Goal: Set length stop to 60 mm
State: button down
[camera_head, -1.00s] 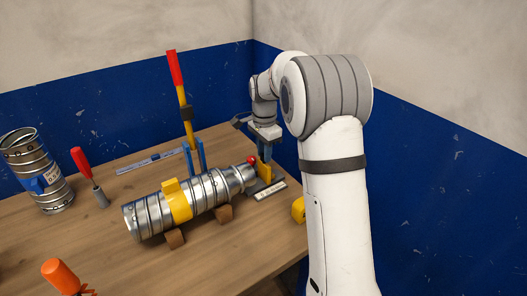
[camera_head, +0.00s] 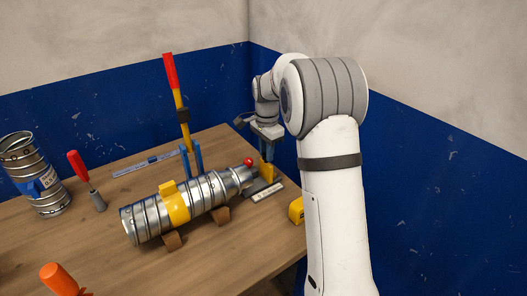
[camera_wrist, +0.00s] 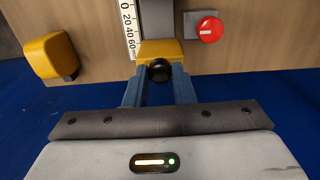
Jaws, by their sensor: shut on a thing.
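The length stop is a yellow block (camera_wrist: 160,51) with a black round knob (camera_wrist: 159,71), on a grey rail beside a white scale (camera_wrist: 130,30) marked 0 to 60 mm. Its far edge lies near the 60 mark; I cannot read it exactly. My gripper (camera_wrist: 159,84) is shut on the stop at the knob, one blue finger on each side. In the head view the stop (camera_head: 267,171) shows below my gripper (camera_head: 266,153), at the right end of the silver duct (camera_head: 206,192).
A red round knob (camera_wrist: 210,29) sits beside the rail. A yellow tape measure (camera_head: 297,210) lies near the table's right edge. The duct rests on brown blocks (camera_head: 172,241). A red-handled lever (camera_head: 177,100) stands behind the duct. The front of the table is mostly clear.

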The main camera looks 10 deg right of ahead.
jog(key=c, duration=1.4)
grip_release()
jog(key=shift+w+d, duration=0.1)
jog(key=shift+d, duration=0.15)
jog(key=shift+c, duration=0.2)
jog(key=shift+o, duration=1.2)
jog(key=shift+a, duration=0.1)
notch_tip(320, 180, up, 8)
jog(key=shift+f+b, duration=0.25)
jog(key=shift+b, duration=0.1)
jog(key=shift+r, duration=0.2)
